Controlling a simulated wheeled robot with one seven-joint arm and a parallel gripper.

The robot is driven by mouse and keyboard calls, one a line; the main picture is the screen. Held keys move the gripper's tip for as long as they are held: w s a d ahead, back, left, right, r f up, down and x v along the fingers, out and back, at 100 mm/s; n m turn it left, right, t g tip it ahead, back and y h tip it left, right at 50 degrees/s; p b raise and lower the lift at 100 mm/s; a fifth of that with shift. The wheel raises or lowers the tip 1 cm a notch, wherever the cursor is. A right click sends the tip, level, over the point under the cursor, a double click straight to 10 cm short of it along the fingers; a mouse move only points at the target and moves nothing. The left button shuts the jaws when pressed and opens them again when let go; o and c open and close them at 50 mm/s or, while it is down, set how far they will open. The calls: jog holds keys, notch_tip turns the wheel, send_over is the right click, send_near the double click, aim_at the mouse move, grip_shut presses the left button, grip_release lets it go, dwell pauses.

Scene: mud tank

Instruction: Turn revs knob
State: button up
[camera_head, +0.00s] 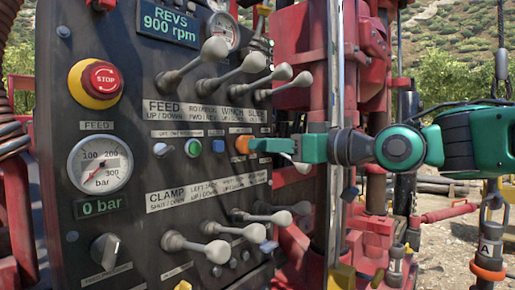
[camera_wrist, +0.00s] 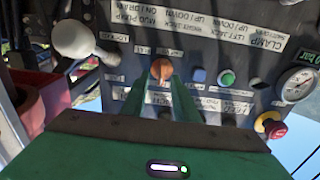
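The revs display (camera_head: 169,22) reads 900 rpm at the top of the dark control panel (camera_head: 135,125) in the head view. A small orange knob (camera_head: 241,144) sits mid-panel at the right end of a row of buttons; its own label is too small to read. It also shows in the wrist view (camera_wrist: 161,69). My green gripper (camera_head: 252,145) reaches it from the right. In the wrist view its fingertips (camera_wrist: 163,83) are at either side of the knob, with a gap about as wide as the knob. They look shut on it.
Grey-knobbed levers (camera_head: 214,49) stick out above the gripper, and more levers (camera_head: 217,251) below. Green (camera_head: 193,148) and blue (camera_head: 218,146) buttons sit left of the knob. A red stop button (camera_head: 102,79) is at upper left. A metal post (camera_head: 335,90) stands by the gripper.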

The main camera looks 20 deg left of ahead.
aim_at(241, 144)
jog(key=x, duration=0.3)
grip_shut()
jog(key=shift+w, duration=0.15)
